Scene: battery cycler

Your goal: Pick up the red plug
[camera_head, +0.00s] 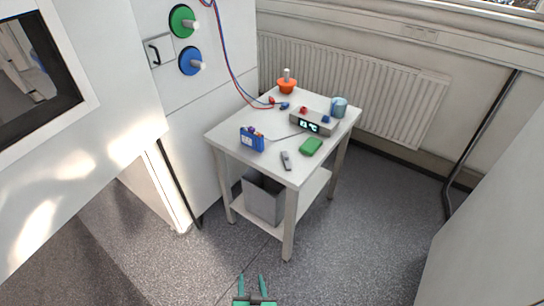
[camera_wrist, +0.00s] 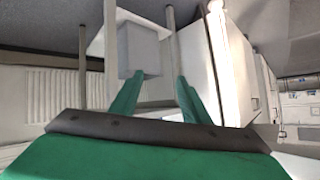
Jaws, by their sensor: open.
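The small red plug (camera_head: 271,100) lies on the white table (camera_head: 226,132) near its back left side, at the end of a red cable. A blue plug (camera_head: 284,106) lies just right of it. My gripper (camera_head: 251,278) is at the bottom of the head view, low in front of the table and well apart from the plug. Its green fingers are spread with nothing between them. In the wrist view the fingers (camera_wrist: 154,92) point towards the table legs and a grey bin. The red plug does not show there.
On the table stand an orange knob-like object (camera_head: 287,87), a display device (camera_head: 312,123), a blue cup (camera_head: 339,107), a blue multimeter (camera_head: 251,139), a green block (camera_head: 311,146) and a grey handheld item (camera_head: 286,160). The grey bin (camera_head: 264,198) sits on the lower shelf. Floor in front is clear.

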